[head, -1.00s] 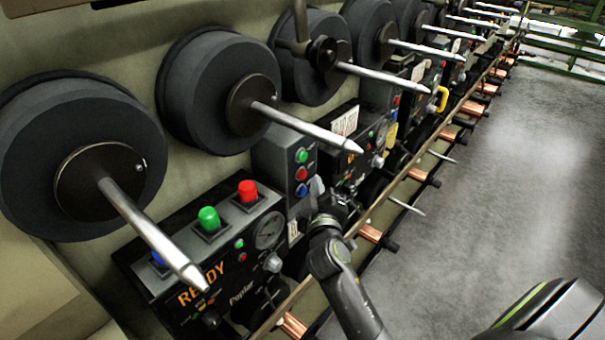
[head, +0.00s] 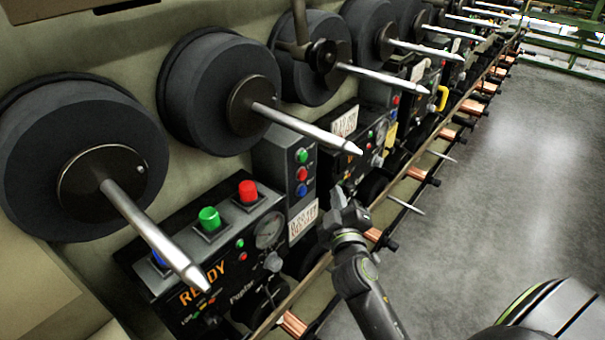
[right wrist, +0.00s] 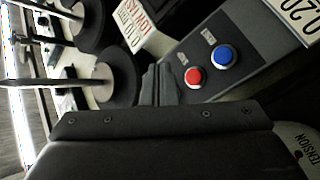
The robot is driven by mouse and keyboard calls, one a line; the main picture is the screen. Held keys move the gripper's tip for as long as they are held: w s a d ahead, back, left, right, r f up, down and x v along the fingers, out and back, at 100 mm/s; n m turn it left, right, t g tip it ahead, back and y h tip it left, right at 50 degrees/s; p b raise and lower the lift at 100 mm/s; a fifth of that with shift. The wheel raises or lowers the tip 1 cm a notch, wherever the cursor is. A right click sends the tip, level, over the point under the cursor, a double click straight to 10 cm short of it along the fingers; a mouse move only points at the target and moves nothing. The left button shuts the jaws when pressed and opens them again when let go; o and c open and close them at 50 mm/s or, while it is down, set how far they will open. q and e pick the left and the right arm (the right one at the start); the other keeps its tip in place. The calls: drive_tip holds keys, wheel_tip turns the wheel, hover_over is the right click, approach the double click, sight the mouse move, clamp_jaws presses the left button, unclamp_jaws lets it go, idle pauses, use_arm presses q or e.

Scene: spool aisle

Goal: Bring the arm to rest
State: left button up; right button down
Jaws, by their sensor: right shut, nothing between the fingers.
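My right gripper (head: 341,205) is shut and empty in the head view, in front of the control panels and apart from them as far as I can see. Its fingers (right wrist: 158,84) also show in the right wrist view, close together, with a blue button (right wrist: 222,56) and a red button (right wrist: 193,77) on a grey panel beyond them. My right arm comes up from the bottom of the head view. My left gripper is not in view.
A row of black spools (head: 232,100) with long metal spindles (head: 312,130) juts from the wall on the left. Below stands a panel with a green button (head: 209,217) and a red button (head: 248,190). A rail (head: 300,288) with copper pieces runs below. The grey floor (head: 490,200) at right is clear.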

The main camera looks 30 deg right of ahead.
idle(0.4)
drive_tip(key=s+f+m+g+y, duration=0.15)
drive_tip(key=s+f+g, duration=0.25)
drive_tip(key=f, duration=1.4)
drive_tip(key=s+f+g+y, duration=0.3)
drive_tip(key=s+f+g, duration=0.1)
drive_tip(key=f, duration=1.3)
drive_tip(key=s+f+m+g, duration=0.1)
drive_tip(key=s+f+g, duration=0.1)
drive_tip(key=s+f, duration=0.5)
drive_tip(key=s+a+f+m+g+y, duration=0.1)
drive_tip(key=s+f, duration=0.6)
drive_tip(key=s, duration=0.8)
drive_tip(key=s+a+f+m+g+y, duration=0.1)
drive_tip(key=s+f+g, duration=0.4)
drive_tip(key=s, duration=0.7)
drive_tip(key=shift+a+f+m, duration=0.2)
drive_tip(key=shift+f+m, duration=0.45)
drive_tip(key=shift+f, duration=0.3)
drive_tip(key=shift+w, duration=0.15)
